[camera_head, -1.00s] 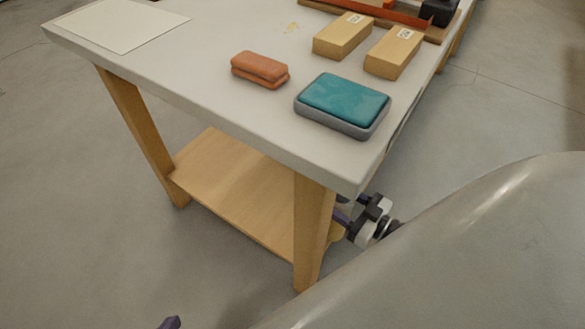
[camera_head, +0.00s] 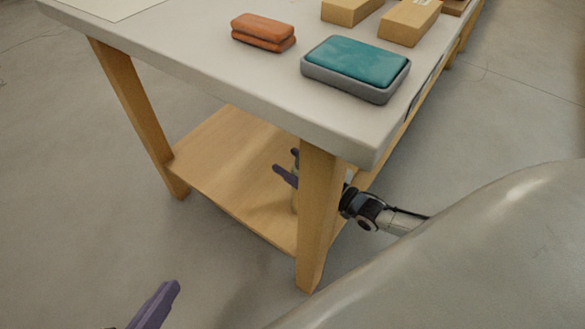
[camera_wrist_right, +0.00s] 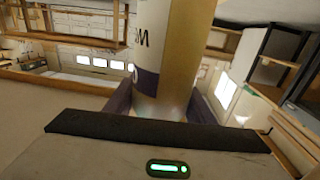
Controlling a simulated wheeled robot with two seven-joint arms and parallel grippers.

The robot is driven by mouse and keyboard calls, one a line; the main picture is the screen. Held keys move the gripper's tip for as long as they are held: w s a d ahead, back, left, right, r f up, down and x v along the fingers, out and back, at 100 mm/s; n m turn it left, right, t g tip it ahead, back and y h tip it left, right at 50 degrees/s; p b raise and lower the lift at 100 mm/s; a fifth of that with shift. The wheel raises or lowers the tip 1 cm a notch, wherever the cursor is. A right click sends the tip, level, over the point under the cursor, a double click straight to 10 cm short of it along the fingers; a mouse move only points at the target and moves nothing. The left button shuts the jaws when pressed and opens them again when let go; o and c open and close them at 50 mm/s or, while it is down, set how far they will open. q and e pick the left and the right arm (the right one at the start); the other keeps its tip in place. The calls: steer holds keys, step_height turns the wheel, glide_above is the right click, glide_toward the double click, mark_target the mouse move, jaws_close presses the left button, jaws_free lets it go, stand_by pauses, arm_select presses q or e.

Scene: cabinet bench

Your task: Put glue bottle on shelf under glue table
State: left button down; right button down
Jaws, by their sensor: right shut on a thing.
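The glue bottle (camera_wrist_right: 165,45) is a pale cylinder with dark lettering. It stands between the purple fingers of my right gripper (camera_wrist_right: 165,100) in the right wrist view, shut on it. In the head view my right gripper (camera_head: 289,167) reaches under the table, over the wooden shelf (camera_head: 225,150), partly behind the front leg. A pale sliver below its fingers seems to be the bottle; whether it touches the shelf is unclear. The glue table (camera_head: 200,65) has a light grey top. One purple finger of my left gripper (camera_head: 155,305) shows at the lower left, away from the table.
The front table leg (camera_head: 318,215) stands close beside my right gripper. The shelf's left part is bare.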

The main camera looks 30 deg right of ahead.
steer(key=shift+w+r, duration=0.1)
steer(key=shift+w, duration=0.05)
steer(key=c, duration=0.8)
jaws_free()
steer(key=shift+f, duration=0.25)
arm_select(q)
steer(key=shift+f, duration=0.1)
arm_select(e)
steer(key=shift+r, duration=0.1)
arm_select(q)
steer(key=f+p, duration=0.1)
steer(key=a+f+y+p, duration=0.1)
steer(key=a+f+g+p, duration=0.1)
steer(key=shift+s+f+y+p, duration=0.1)
steer(key=shift+s+y+p, duration=0.2)
steer(key=shift+p, duration=0.1)
arm_select(e)
steer(key=v, duration=1.2)
